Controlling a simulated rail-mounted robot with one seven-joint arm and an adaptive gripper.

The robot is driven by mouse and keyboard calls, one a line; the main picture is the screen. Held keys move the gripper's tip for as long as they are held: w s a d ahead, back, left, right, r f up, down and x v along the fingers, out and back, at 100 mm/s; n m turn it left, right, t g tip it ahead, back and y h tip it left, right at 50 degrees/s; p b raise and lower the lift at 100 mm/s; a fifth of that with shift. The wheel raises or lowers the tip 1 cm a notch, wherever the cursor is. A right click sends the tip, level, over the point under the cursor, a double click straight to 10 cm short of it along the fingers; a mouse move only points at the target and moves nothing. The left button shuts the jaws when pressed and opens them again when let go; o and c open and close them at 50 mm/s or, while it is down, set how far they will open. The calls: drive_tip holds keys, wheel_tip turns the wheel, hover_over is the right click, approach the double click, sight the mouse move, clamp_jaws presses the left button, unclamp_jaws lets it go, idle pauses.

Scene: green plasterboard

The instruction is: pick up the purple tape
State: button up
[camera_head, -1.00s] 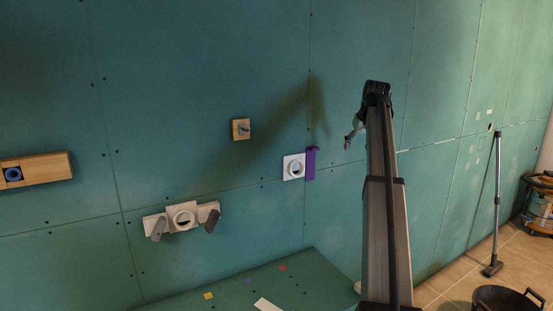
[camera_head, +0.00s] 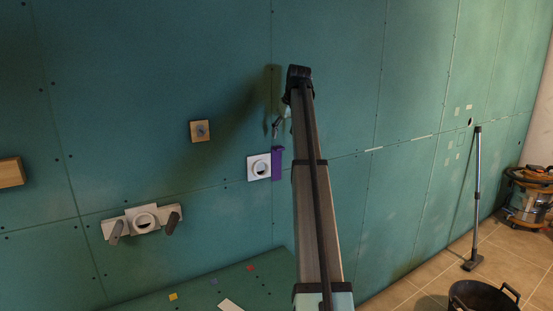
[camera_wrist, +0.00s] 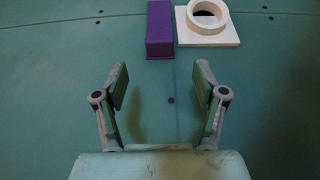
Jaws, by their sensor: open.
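A purple, box-shaped piece (camera_head: 277,163) is fixed upright on the green wall, directly right of a white square plate with a ring (camera_head: 259,167). No separate roll of tape shows, and I cannot tell whether this piece is the tape. In the wrist view the purple piece (camera_wrist: 160,28) is at the top centre, beside the white ringed plate (camera_wrist: 208,36). My gripper (camera_wrist: 160,72) is open and empty, its two fingers apart, with the purple piece beyond the fingertips. In the head view my gripper (camera_head: 279,124) is small and partly hidden, just above the purple piece.
A wooden block with a grey knob (camera_head: 200,131) is on the wall to the left. A white fixture with a ring and two grey handles (camera_head: 144,220) is lower left. A green ledge (camera_head: 240,275) holds small coloured squares. A black bucket (camera_head: 480,297) stands on the floor, right.

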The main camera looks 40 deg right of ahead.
sight(281, 148)
drive_tip(key=x, duration=0.3)
drive_tip(key=shift+w+f+p, duration=0.1)
drive_tip(key=shift+f+p, duration=0.1)
drive_tip(key=shift+p, duration=0.15)
drive_tip(key=shift+p+x, duration=1.2)
drive_tip(key=shift+x, duration=1.45)
drive_tip(key=shift+s, duration=0.2)
drive_tip(key=c, duration=1)
